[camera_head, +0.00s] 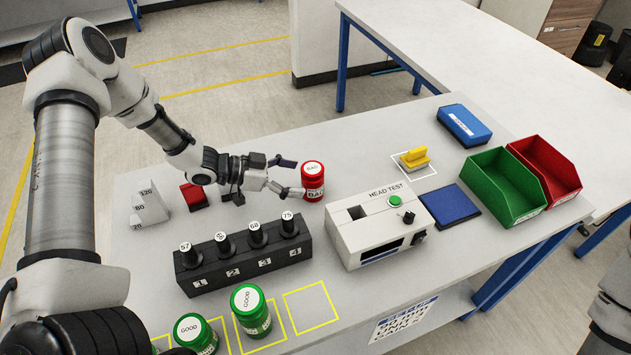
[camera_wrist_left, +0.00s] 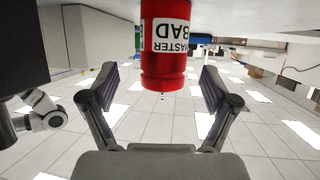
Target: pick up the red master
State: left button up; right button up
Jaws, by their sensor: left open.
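The red master is a red can (camera_head: 313,185) with a white label and a lid marked BAD. It stands upright on the white table in the head view. In the left wrist view the can (camera_wrist_left: 165,65) shows upside down, with "MASTER BAD" on its label, ahead of the fingers. My left gripper (camera_head: 287,176) is open, with its fingers pointing at the can from the left. The can is at or just beyond the fingertips, and no grip on it shows. My right gripper is out of view.
A black block (camera_head: 243,262) with several numbered plugs stands in front of the gripper. The HEAD TEST box (camera_head: 375,238) stands right of the can. Green GOOD cans (camera_head: 251,311) stand near the front edge. Green (camera_head: 497,190) and red (camera_head: 549,166) bins are at the right.

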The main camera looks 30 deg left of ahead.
aim_at(313, 178)
pick_arm(q)
jog(key=x, duration=0.5)
jog(key=shift+w+a+r+p, duration=0.1)
jog(key=shift+w+p, duration=0.15)
jog(key=shift+p, duration=0.1)
jog(key=shift+s+a, duration=0.1)
jog(key=c, duration=1.5)
jog(key=shift+c, duration=0.4)
jog(key=shift+r, duration=0.1)
